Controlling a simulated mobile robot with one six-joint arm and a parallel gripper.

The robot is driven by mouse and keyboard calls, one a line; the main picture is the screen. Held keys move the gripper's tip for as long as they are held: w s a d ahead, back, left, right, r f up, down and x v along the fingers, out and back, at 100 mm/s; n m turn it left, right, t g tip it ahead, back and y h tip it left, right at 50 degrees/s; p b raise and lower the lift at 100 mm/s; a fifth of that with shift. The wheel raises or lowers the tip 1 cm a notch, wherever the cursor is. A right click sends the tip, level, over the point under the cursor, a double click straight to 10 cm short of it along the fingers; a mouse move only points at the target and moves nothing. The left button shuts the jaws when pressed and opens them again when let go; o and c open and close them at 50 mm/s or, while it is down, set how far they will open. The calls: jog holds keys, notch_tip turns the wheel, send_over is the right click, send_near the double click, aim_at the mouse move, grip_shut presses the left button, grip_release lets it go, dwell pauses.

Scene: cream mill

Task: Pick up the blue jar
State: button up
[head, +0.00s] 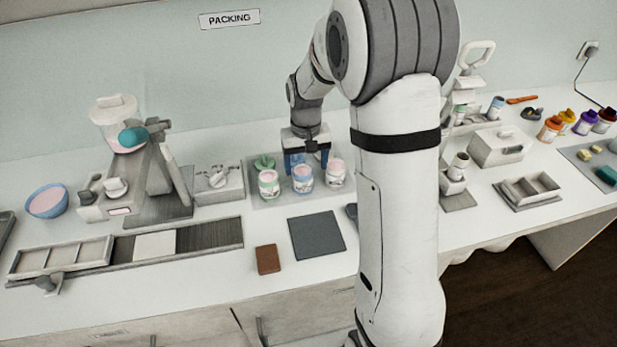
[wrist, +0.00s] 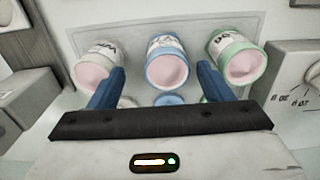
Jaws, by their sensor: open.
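The blue jar (head: 303,180), with pink cream in its open top, stands upright on a pale tray (head: 262,201). It is the middle one of three jars. In the wrist view the blue jar (wrist: 166,62) lies between and beyond my two blue fingers. My gripper (head: 306,165) is open, with its fingers pointing down at the jars. In the wrist view my gripper (wrist: 160,85) straddles the line to the blue jar. I see no clear contact; the exact gap cannot be told.
A green jar (head: 269,184) stands to the left and a white jar (head: 335,174) to the right, both close. A green lid (head: 264,162) lies behind. A dark grey mat (head: 317,235) and a brown block (head: 268,259) lie in front.

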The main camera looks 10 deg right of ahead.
jog(key=f, duration=0.2)
jog(key=f+p, duration=0.1)
jog(key=f, duration=0.3)
jog(key=shift+w+a, duration=0.35)
jog(key=shift+c, duration=0.2)
jog(key=c, duration=1.1)
